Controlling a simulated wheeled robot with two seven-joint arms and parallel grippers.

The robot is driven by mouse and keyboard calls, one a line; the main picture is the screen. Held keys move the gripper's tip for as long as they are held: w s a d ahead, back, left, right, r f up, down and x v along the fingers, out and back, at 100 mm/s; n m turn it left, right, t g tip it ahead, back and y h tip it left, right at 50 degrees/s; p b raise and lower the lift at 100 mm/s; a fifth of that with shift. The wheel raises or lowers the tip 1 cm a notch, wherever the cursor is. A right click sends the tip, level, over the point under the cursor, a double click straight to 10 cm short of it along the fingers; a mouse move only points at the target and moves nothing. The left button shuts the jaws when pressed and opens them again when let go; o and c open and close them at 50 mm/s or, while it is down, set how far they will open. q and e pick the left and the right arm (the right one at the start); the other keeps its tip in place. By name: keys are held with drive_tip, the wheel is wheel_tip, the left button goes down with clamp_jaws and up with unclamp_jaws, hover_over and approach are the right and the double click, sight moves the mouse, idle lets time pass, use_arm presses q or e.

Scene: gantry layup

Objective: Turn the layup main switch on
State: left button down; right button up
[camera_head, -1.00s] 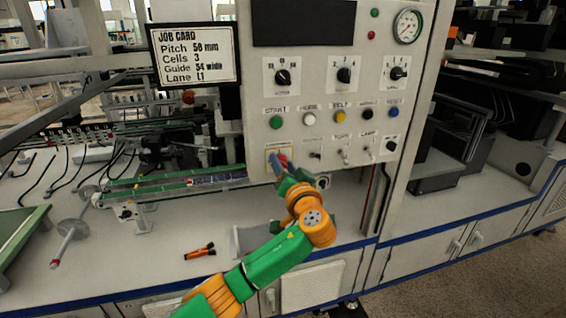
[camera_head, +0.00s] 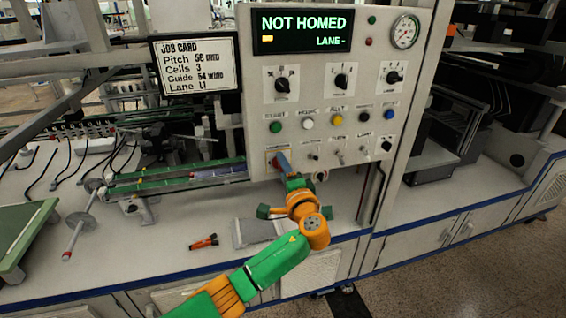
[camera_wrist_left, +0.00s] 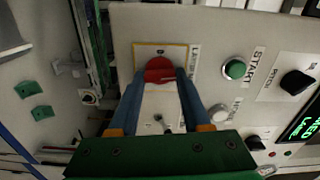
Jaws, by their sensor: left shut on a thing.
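The layup main switch is a red knob on a yellow-edged plate at the lower left of the control panel (camera_head: 330,105). In the left wrist view the red knob (camera_wrist_left: 160,70) sits between the two blue fingers of my left gripper (camera_wrist_left: 160,80), which is shut on it. In the head view my left gripper (camera_head: 284,163) reaches up to the switch and hides most of it. The display (camera_head: 303,30) is lit and reads NOT HOMED and LANE. My right gripper is not in view.
Above the switch are a green START button (camera_head: 275,126), other coloured buttons and several black selector knobs. A pressure gauge (camera_head: 405,31) is at the top right. A job card (camera_head: 196,65) hangs left of the panel. An orange and black tool (camera_head: 204,242) lies on the bench.

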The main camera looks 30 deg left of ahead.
use_arm(q)
drive_tip(key=shift+f+m+p, duration=0.1)
drive_tip(key=shift+m+p, duration=0.2)
drive_tip(key=shift+m, duration=0.4)
drive_tip(key=shift+f, duration=0.1)
drive_tip(key=shift+c, duration=1.8)
unclamp_jaws()
drive_tip(key=shift+d, duration=0.1)
drive_tip(key=b+v, duration=0.1)
drive_tip(key=v, duration=0.6)
